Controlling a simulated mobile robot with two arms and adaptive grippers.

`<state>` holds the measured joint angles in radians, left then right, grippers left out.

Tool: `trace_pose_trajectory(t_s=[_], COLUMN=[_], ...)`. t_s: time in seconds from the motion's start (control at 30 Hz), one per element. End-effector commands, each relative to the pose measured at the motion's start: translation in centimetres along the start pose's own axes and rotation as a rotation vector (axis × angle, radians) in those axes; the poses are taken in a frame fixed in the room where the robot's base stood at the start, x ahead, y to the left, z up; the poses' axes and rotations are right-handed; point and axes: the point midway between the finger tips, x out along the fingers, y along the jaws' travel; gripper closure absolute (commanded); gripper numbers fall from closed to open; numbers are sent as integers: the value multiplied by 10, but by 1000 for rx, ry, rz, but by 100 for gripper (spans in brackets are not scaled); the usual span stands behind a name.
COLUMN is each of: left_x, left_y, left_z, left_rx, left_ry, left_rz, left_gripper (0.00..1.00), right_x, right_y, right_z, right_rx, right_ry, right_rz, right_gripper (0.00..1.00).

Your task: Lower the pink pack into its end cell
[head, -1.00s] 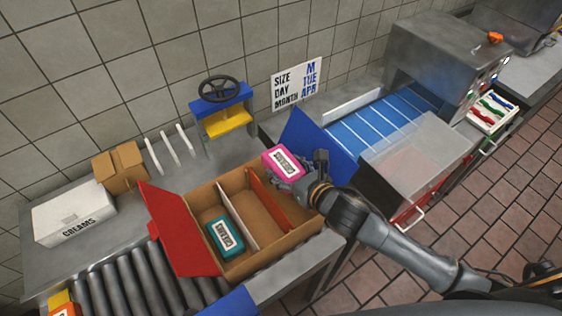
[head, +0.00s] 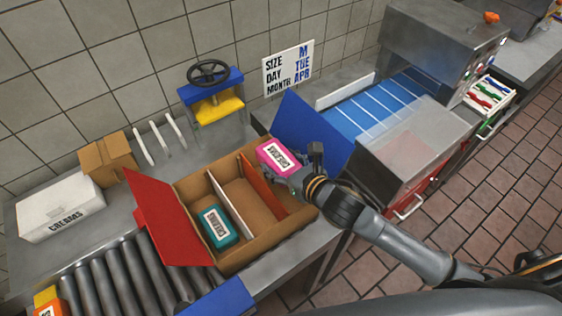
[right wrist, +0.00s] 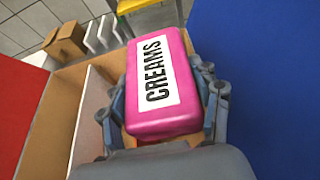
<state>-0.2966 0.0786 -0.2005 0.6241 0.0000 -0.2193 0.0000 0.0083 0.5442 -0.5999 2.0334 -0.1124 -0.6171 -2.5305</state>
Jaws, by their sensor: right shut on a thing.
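The pink pack (head: 277,157) with a white CREAMS label is held in my right gripper (head: 290,172), above the right end of the cardboard box (head: 249,257). In the right wrist view the pink pack (right wrist: 160,85) sits between both fingers of the right gripper (right wrist: 165,95). The box has a white divider (head: 229,206) and an orange divider (head: 262,184). A teal pack (head: 217,227) lies in the left cell. The middle cell looks empty. The arm and pack partly hide the right end cell. My left gripper is not in view.
The box has a red flap (head: 163,217) open on the left and a blue flap (head: 312,132) on the right. Rollers (head: 117,275) lie at left. A white CREAMS box (head: 60,206), a small brown carton (head: 106,158) and a handwheel press (head: 212,90) stand behind.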

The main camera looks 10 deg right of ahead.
Motion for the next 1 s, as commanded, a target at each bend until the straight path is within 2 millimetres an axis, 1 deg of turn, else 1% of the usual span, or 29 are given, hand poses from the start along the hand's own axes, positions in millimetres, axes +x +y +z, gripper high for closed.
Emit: trace_pose_trajectory(t_s=[0.07, 0.1, 0.17, 0.2, 0.53, 0.67, 0.77, 1.0], left_x=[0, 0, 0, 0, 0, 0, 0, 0], left_y=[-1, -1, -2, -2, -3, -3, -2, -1], left_z=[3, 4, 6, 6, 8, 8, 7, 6], left_rx=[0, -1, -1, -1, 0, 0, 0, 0], left_ry=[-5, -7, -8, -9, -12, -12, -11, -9], left_rz=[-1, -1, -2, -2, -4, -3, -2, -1], left_gripper=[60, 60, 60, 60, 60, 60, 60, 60], right_x=[0, 0, 0, 0, 0, -8, -24, -76], right_y=[0, 0, 0, 0, 0, -1, 0, 0], right_z=[0, 0, 0, 0, 0, -1, -2, -2], right_rx=[0, 0, 0, 0, 0, -3, -4, -3], right_ry=[-1, -1, -1, -1, 1, 2, 3, 4], right_rz=[0, 0, 0, 0, 0, -1, 0, 0], right_gripper=[70, 31, 18, 10, 10, 10, 10, 10])
